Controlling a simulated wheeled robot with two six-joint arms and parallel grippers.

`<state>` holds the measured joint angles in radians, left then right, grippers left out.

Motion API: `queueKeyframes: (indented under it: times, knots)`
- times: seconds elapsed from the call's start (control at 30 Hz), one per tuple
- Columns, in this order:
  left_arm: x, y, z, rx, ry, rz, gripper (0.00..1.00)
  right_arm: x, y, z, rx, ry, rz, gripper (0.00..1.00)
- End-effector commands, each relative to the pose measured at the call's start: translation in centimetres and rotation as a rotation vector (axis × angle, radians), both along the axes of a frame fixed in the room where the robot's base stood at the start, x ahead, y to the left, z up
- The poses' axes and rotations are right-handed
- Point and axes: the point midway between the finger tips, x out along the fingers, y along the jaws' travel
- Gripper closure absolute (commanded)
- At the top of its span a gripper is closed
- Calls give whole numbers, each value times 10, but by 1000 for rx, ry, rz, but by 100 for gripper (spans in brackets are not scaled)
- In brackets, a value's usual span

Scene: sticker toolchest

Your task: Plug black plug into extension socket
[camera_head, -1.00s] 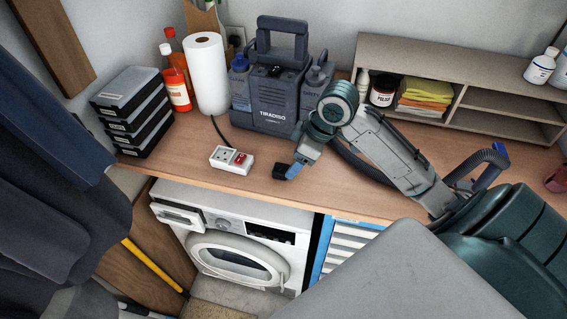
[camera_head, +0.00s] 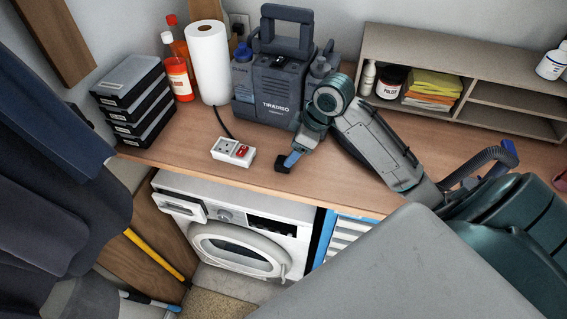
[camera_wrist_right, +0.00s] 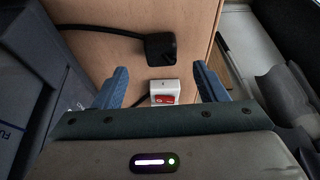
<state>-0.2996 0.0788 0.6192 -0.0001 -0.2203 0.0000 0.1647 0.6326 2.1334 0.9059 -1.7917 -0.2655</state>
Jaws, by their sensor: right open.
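The black plug (camera_head: 282,166) lies on the wooden counter near its front edge. In the right wrist view the plug (camera_wrist_right: 160,48) sits just beyond the fingertips, its black cable running left. The white extension socket (camera_head: 233,152) with a red switch lies on the counter left of the plug. It also shows in the right wrist view (camera_wrist_right: 164,91), between the fingers. My right gripper (camera_head: 291,159) is by the plug; the wrist view shows its blue fingers (camera_wrist_right: 160,67) wide apart with nothing held. My left gripper is not in view.
A grey TIRADISO unit (camera_head: 274,91) stands behind the plug. A paper roll (camera_head: 208,65), red bottles (camera_head: 177,75) and stacked black cases (camera_head: 130,100) stand at the back left. A shelf (camera_head: 490,70) stands at right. The counter between plug and socket is clear.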

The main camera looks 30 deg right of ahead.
Motion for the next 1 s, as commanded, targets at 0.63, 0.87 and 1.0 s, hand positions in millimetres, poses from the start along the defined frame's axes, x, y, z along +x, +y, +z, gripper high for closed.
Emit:
queueKeyframes:
  times: [0.63, 0.87, 1.0]
  knots:
    - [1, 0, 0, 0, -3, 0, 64, 11, 11, -29, 4, 2, -1, 35]
    - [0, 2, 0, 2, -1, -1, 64, 18, 16, -51, 1, 2, 0, 35]
    - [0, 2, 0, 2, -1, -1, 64, 19, 16, -52, -1, 1, 0, 35]
